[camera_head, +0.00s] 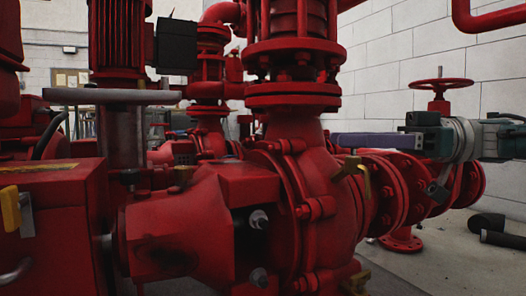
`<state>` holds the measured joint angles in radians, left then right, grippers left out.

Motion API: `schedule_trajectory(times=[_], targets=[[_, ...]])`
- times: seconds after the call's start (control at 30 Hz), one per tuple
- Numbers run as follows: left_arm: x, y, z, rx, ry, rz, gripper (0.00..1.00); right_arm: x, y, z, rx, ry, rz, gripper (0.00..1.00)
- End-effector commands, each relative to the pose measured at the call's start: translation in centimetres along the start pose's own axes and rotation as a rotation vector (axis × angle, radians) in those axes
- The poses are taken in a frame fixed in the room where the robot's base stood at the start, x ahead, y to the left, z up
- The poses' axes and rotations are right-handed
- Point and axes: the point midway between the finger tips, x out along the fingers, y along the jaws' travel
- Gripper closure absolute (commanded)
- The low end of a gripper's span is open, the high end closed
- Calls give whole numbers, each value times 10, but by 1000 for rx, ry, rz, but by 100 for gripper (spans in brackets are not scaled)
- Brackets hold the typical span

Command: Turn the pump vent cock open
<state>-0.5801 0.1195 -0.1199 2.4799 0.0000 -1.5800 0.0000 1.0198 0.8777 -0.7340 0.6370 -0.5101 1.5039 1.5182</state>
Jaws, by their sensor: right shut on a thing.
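The pump vent cock (361,181) is a small brass-yellow fitting with a short lever on the upper right side of the large red pump casing (330,200). My right gripper (338,140) comes in from the right, with long purple-grey fingers lying level across the top of the cock. It is shut on the cock; the fingers look closed together, and the exact contact is hard to see at this size. The lever's lower part shows below the fingers and slants down to the right. My left gripper is not in view.
A red handwheel valve (438,85) stands behind my right wrist. Red flanged pipe (395,190) runs right of the casing, below my right arm. Another brass fitting (356,282) sits low on the casing. A red box (60,225) with a yellow handle is at left.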

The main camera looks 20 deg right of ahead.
Motion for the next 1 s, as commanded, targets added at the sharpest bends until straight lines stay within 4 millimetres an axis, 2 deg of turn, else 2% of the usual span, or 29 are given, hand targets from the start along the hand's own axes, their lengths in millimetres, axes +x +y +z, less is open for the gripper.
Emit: schedule_trajectory(times=[0.4,0.43,0.7,1.0], targets=[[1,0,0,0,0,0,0,1,0,1,1,-2,-6,100],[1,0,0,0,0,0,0,1,0,1,1,-2,-6,48],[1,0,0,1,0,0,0,0,0,0,0,-1,-5,20],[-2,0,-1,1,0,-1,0,1,-1,-1,1,-1,-5,20]])
